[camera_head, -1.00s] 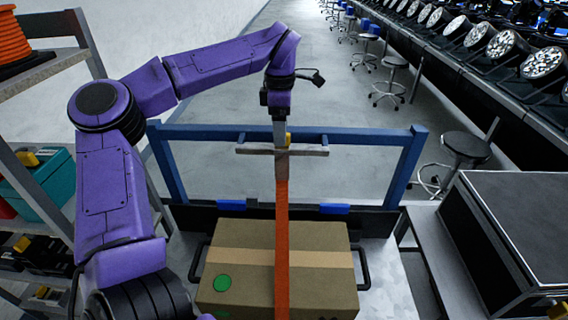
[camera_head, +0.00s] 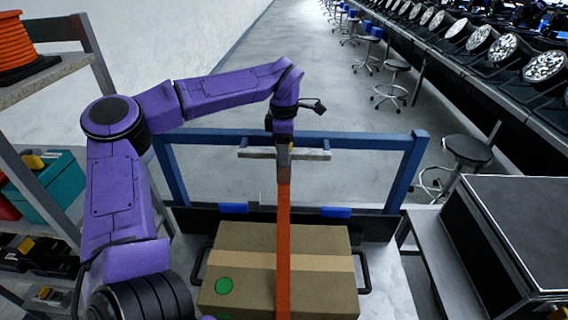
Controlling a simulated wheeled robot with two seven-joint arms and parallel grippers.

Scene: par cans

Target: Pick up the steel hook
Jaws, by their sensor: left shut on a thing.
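My left gripper (camera_head: 283,160) points down at the top end of an orange strap (camera_head: 284,240), in front of a short grey bar (camera_head: 314,154). It is shut on the steel hook at the strap's end; the hook is mostly hidden by the fingers, so its shape and whether it touches the bar cannot be told. The strap runs down from there across a cardboard box (camera_head: 235,242) with a green round sticker. My right gripper is not in view.
The grey bar is fixed to a blue frame (camera_head: 405,170) behind the box. A black case (camera_head: 520,220) stands at right, a stool (camera_head: 467,150) behind it. A shelf (camera_head: 50,80) with an orange coil stands at left. Open floor lies beyond the frame.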

